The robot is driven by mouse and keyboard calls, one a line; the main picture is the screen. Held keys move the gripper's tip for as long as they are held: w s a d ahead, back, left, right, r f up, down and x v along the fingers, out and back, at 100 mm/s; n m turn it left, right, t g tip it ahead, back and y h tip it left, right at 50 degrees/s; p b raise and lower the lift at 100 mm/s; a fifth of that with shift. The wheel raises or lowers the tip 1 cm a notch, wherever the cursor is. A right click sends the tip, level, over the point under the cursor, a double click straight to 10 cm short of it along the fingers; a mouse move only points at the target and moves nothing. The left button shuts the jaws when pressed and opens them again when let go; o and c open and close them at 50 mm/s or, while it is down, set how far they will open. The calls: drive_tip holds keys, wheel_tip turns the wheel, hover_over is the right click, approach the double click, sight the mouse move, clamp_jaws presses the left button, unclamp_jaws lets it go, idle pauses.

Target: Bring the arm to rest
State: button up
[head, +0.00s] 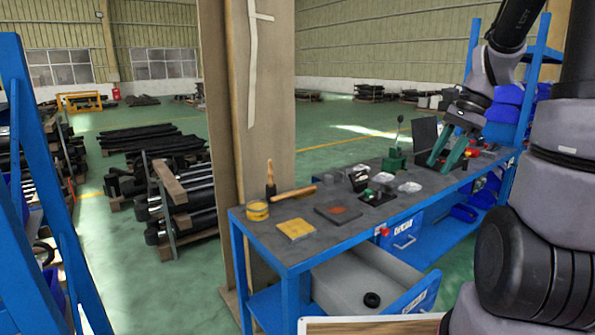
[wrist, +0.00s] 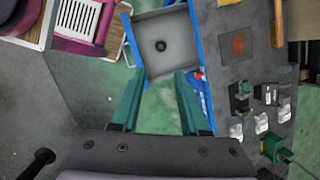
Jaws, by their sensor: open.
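My gripper (head: 441,166) is at the right of the head view, in front of the far part of the blue workbench. Its two green fingers are spread and empty. In the wrist view the gripper (wrist: 158,80) points down, with clear space between the fingers and the green floor below. An open grey drawer (head: 340,283) of the workbench shows in the head view, with a black ring (head: 372,299) inside. In the wrist view the drawer (wrist: 180,62) lies beyond the fingertips. The fingers touch nothing that I can see.
The blue workbench (head: 335,238) carries a yellow tin (head: 257,211), a yellow block (head: 296,229), a dark plate (head: 338,213) and a green lever tool (head: 396,155). A tall wooden post (head: 265,100) stands behind it. A blue frame (head: 60,200) is at left.

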drive_tip(key=s+a+r+n+t+h, duration=0.2)
drive_tip(key=s+a+r+n+t, duration=0.4)
drive_tip(key=s+a+r+n, duration=0.2)
drive_tip(key=s+r+n, duration=0.2)
drive_tip(key=s+r, duration=0.1)
drive_tip(key=r, duration=0.1)
drive_tip(key=shift+s+a+r+n+t, duration=0.15)
drive_tip(key=shift+a+r+n+t, duration=0.15)
drive_tip(key=shift+a+r+t, duration=0.1)
